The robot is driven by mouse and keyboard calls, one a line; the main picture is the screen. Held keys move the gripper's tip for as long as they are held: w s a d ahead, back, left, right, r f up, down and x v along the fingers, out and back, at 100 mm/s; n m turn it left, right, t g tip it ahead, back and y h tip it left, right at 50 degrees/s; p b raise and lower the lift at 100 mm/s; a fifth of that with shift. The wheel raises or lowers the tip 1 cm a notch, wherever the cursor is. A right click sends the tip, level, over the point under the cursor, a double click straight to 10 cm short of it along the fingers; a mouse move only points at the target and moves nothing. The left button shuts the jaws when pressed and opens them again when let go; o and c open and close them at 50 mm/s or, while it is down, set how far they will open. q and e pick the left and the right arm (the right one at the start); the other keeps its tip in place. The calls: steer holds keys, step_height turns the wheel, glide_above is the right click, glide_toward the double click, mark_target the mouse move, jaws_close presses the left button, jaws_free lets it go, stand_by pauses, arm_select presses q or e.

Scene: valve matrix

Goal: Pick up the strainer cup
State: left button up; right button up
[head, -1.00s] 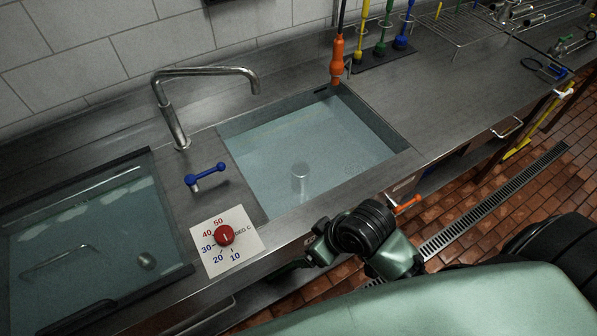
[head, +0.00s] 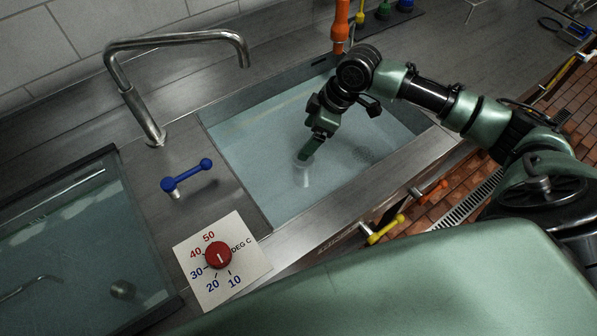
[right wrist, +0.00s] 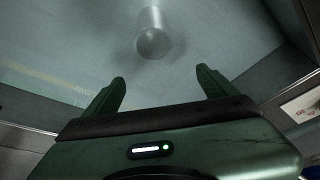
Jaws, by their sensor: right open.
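The strainer cup (head: 302,172) is a small pale metal cylinder standing under the water in the middle sink (head: 262,205). It also shows in the right wrist view (right wrist: 153,38), ahead of the fingers and between their lines. My right gripper (head: 308,155) reaches down over the sink, with its tip just above the cup in the head view. In the right wrist view the two fingers (right wrist: 160,84) are spread apart with nothing between them. How far the fingertips are from the cup is hard to tell through the water. My left gripper is not in view.
A tall curved tap (head: 150,95) and a blue lever (head: 187,178) stand left of the sink. A red temperature dial (head: 218,255) is at the front. A second water-filled sink (head: 75,235) lies left.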

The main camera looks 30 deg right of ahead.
steer(key=b, duration=0.6)
glide_toward(299, 165)
step_height(299, 165, up, 2)
steer(key=s+a, duration=0.2)
steer(key=x, duration=0.8)
steer(key=shift+d, duration=0.15)
steer(key=c, duration=1.4)
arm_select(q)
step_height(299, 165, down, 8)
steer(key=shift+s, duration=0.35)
arm_select(e)
steer(key=shift+c, duration=1)
